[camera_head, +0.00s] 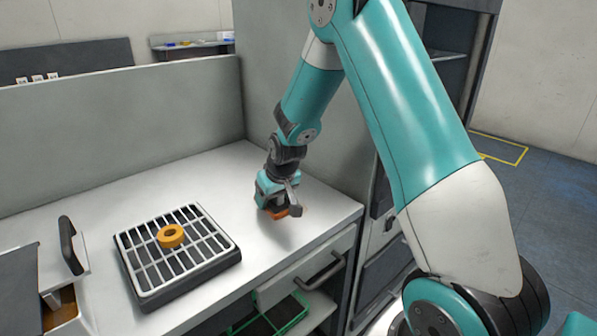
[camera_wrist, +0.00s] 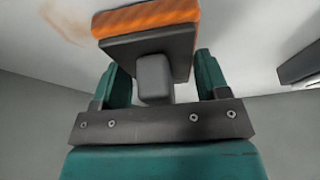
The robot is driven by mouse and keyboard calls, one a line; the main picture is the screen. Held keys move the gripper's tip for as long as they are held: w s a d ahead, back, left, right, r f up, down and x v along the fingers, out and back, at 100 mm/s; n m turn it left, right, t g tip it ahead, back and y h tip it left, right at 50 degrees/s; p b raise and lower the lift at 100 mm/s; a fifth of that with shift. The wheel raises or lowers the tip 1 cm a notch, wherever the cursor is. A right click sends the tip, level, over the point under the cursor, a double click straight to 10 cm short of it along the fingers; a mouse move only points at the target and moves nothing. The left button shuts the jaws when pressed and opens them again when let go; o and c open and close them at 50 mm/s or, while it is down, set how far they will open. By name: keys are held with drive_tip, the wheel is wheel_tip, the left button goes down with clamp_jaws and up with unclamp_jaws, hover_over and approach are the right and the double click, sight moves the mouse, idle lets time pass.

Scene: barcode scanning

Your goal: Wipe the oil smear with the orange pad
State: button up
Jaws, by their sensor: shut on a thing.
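The orange pad (camera_head: 288,211) is under my gripper (camera_head: 278,202), at the right part of the white worktop. In the wrist view the orange pad (camera_wrist: 147,17) is the face of a dark block with a grey grip. My gripper (camera_wrist: 155,78) is shut on that grip. A faint brownish smear (camera_wrist: 65,25) shows on the white surface to the left of the pad in the wrist view. In the head view the pad and gripper cover most of that spot. I cannot tell whether the pad touches the worktop.
A grey partition (camera_head: 120,135) closes the back of the worktop (camera_head: 215,180). The worktop between rack and gripper is clear.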

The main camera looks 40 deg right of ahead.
wheel_tip(320, 180, up, 3)
drive_tip(key=shift+w+r+p, duration=0.1)
drive_tip(key=shift+r+p, duration=0.05)
drive_tip(key=shift+p, duration=0.85)
drive_tip(key=shift+w+r+p, duration=0.15)
drive_tip(key=shift+r+p, duration=0.1)
drive_tip(key=shift+p, duration=0.05)
drive_tip(key=shift+r+p, duration=1.65)
drive_tip(key=shift+r, duration=0.55)
